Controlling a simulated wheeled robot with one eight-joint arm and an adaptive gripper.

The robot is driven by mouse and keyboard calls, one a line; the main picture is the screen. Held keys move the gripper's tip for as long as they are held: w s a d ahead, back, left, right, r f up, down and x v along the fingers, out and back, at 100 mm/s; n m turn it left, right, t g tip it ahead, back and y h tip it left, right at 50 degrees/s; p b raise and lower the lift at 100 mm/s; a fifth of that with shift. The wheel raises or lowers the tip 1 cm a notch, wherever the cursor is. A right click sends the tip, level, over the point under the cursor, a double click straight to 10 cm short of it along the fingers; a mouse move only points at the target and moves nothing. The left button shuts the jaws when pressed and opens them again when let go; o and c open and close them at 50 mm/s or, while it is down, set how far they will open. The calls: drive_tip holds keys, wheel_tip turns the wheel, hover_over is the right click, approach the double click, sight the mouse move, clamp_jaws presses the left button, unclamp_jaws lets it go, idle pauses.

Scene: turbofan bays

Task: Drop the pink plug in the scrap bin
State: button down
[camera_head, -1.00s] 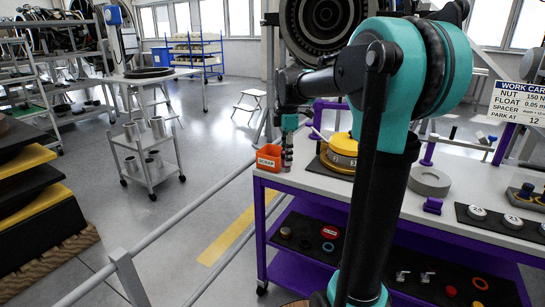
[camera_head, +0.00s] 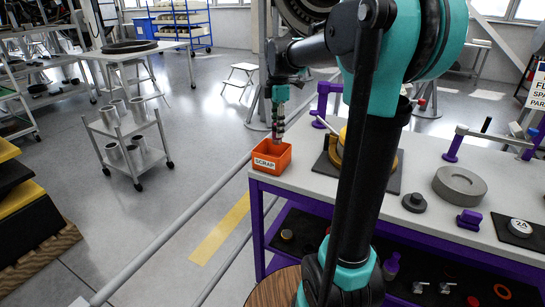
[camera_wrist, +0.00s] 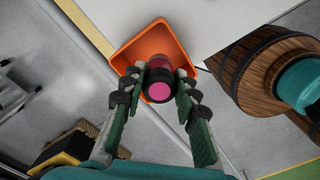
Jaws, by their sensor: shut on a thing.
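The pink plug (camera_wrist: 157,91) shows in the wrist view as a pink round face with a dark collar, held between the fingers of my gripper (camera_wrist: 155,88). The orange scrap bin (camera_head: 268,163) stands at the left corner of the bench, with a SCRAP label on its front. In the head view my gripper (camera_head: 277,128) points down just above the bin, and the plug is too small to make out clearly. In the wrist view the bin (camera_wrist: 152,37) opens behind and below the plug; the plug and fingers hide part of its inside.
The purple-framed bench (camera_head: 322,192) has a light top. A yellow round part on a dark mat (camera_head: 326,165) lies right of the bin, with a grey ring (camera_head: 460,185) further right. A metal railing (camera_head: 190,220) runs left of the bench over open floor.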

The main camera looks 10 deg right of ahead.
drive_tip(key=shift+f, duration=2.25)
drive_tip(key=c, duration=1.1)
unclamp_jaws()
drive_tip(key=shift+o, duration=0.2)
drive_tip(key=shift+r, duration=0.1)
wheel_tip(320, 180, up, 12)
drive_tip(key=shift+f, duration=0.1)
